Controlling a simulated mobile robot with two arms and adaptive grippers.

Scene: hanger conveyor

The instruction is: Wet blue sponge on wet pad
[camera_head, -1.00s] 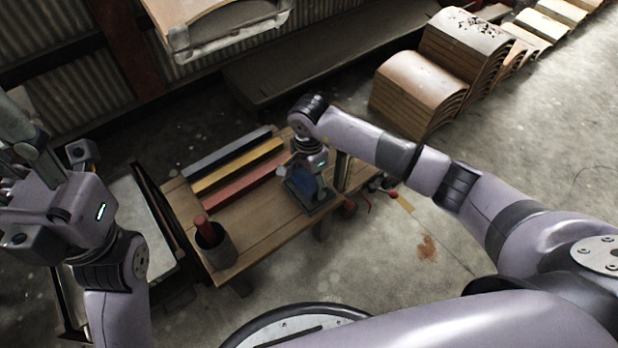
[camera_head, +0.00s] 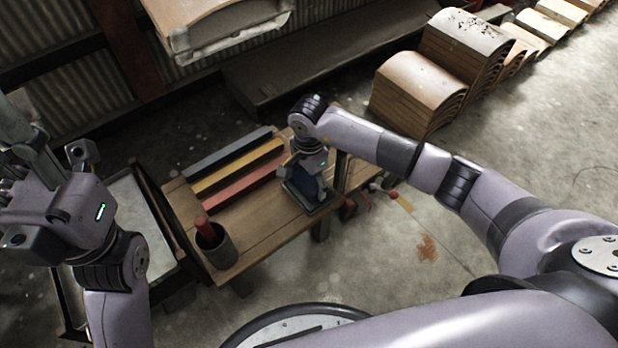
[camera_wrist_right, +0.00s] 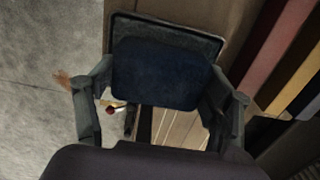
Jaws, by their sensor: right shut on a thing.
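The blue sponge (camera_wrist_right: 160,73) is between the two fingers of my right gripper (camera_wrist_right: 158,100), which is shut on it. In the head view the sponge (camera_head: 308,187) is mostly hidden by the right gripper (camera_head: 309,178). The wet pad, a dark shallow rimmed tray (camera_head: 318,210), lies at the right end of the wooden bench. The sponge is over the pad; I cannot tell whether they touch. The pad's rim (camera_wrist_right: 160,20) shows behind the sponge in the right wrist view. My left gripper (camera_head: 50,155) is at the left, away from the bench, fingers apart and empty.
The wooden bench (camera_head: 245,225) carries blue (camera_head: 230,152), yellow (camera_head: 238,168) and red (camera_head: 245,185) bars and a dark cup (camera_head: 216,247) with a red-handled item. Stacks of curved panels (camera_head: 415,95) stand behind at right. A pale tray (camera_head: 130,220) stands left of the bench.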

